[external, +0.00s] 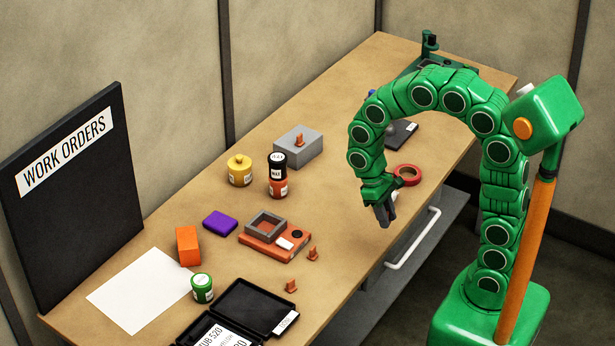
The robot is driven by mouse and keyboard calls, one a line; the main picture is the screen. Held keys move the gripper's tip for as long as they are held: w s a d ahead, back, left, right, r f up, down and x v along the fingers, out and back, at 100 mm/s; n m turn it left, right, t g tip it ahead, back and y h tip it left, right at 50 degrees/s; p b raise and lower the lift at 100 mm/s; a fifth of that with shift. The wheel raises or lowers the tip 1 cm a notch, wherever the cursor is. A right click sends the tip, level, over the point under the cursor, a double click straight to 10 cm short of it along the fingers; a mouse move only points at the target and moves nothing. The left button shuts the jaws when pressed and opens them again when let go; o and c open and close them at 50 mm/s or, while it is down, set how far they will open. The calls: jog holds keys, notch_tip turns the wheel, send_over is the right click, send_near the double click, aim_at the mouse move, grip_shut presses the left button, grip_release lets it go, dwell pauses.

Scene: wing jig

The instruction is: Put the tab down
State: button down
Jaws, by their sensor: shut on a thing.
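My gripper (384,214) hangs pointing down over the front edge of the bench, to the right of the orange fixture. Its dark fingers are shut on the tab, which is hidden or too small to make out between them. Similar small orange tabs stand on the bench: one tab (313,254) right of the fixture and another tab (291,286) nearer the black case. A third orange tab (299,140) is on top of the grey block (298,151).
The orange fixture (260,246) has a grey frame on it. An open black case (262,303), jars (277,186), a purple block (220,223), an orange block (188,246) and white paper (137,287) lie around. A red tape roll (408,174) is behind my gripper. Bench between jars and gripper is clear.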

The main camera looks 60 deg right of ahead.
jog(key=shift+s+r, duration=0.35)
jog(key=shift+s, duration=0.2)
jog(key=w+d+r+m+t+y, duration=0.2)
jog(key=w+d+m, duration=0.1)
jog(key=w+m, duration=0.65)
jog(key=w+d+r+m+t+y, duration=0.3)
jog(key=w+m, duration=0.4)
jog(key=w, duration=0.6)
jog(key=w+d+r+m+t+h, duration=0.1)
jog(key=w+d+m+t+h, duration=0.1)
jog(key=w+d+m, duration=0.6)
jog(key=w+d+r+m+t+h, duration=0.1)
jog(key=w+d+m+t, duration=0.1)
jog(key=w+d+m, duration=0.65)
jog(key=shift+n, duration=0.8)
jog(key=shift+w+d+f, duration=1.05)
jog(key=shift+w+f, duration=0.5)
jog(key=shift+w, duration=0.05)
jog(key=shift+w+d+f, duration=1)
jog(key=shift+w+f, duration=0.55)
jog(key=shift+w, duration=0.1)
jog(key=shift+w+d+f, duration=1.05)
jog(key=shift+w+f, duration=0.5)
jog(key=shift+w, duration=0.05)
jog(key=shift+w+f, duration=0.1)
